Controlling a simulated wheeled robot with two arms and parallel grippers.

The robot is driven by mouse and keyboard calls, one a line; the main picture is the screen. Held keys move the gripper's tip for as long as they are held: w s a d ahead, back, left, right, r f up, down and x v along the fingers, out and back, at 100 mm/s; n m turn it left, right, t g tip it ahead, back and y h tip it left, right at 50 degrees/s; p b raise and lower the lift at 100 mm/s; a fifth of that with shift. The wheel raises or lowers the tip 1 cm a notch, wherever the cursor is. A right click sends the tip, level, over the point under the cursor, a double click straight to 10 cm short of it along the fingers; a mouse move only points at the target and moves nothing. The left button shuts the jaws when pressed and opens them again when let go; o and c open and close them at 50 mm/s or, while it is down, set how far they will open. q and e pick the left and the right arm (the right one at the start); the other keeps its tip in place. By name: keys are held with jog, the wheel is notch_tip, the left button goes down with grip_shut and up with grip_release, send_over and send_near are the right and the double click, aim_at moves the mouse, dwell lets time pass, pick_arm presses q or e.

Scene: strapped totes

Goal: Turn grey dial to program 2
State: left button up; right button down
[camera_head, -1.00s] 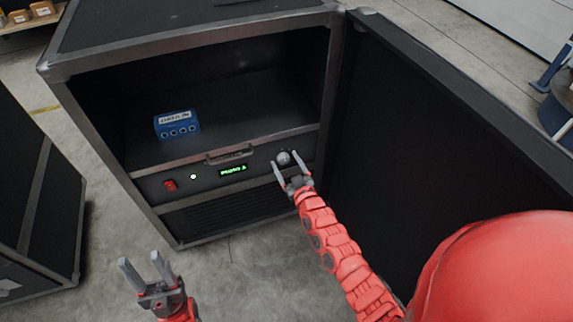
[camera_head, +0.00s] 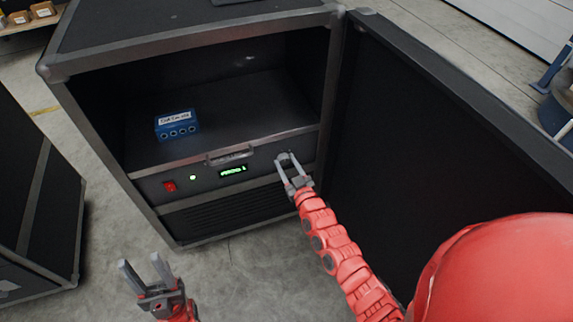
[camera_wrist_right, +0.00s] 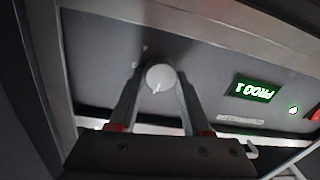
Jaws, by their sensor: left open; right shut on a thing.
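The grey dial (camera_wrist_right: 160,77) sits on the front panel of the black case, with a pale pointer mark on its face. My right gripper (camera_head: 286,157) is shut on the dial; its two fingers (camera_wrist_right: 157,95) lie on either side of it in the right wrist view. In the head view the fingers mostly hide the dial. The green display (camera_wrist_right: 254,88) appears upside down in the right wrist view and reads PROG 1; it also shows in the head view (camera_head: 233,171), too small to read surely. My left gripper (camera_head: 146,275) is open and empty above the floor.
A red switch (camera_head: 169,186) and a lit green lamp (camera_head: 193,177) sit left of the display. A blue box (camera_head: 177,126) lies on the shelf above. The open black door (camera_head: 440,130) stands close right of my right arm. A handle (camera_head: 230,154) juts above the panel.

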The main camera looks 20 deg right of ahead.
jog(key=m+b, duration=0.3)
jog(key=m, duration=0.1)
jog(key=shift+d+f, duration=0.1)
jog(key=shift+f, duration=0.15)
jog(key=shift+m+b, duration=0.9)
jog(key=shift+m, duration=0.3)
jog(key=shift+r+m+b, duration=0.1)
jog(key=shift+m+b, duration=0.4)
jog(key=shift+m, duration=0.5)
jog(key=shift+c, duration=1.8)
grip_release()
jog(key=shift+s, duration=0.1)
jog(key=s+d+p, duration=0.1)
jog(key=s+p, duration=0.2)
jog(key=s, duration=1.4)
jog(key=shift+d+f+t, duration=0.15)
jog(key=shift+f+t, duration=0.15)
jog(key=shift+f, duration=0.05)
jog(key=shift+s, duration=0.1)
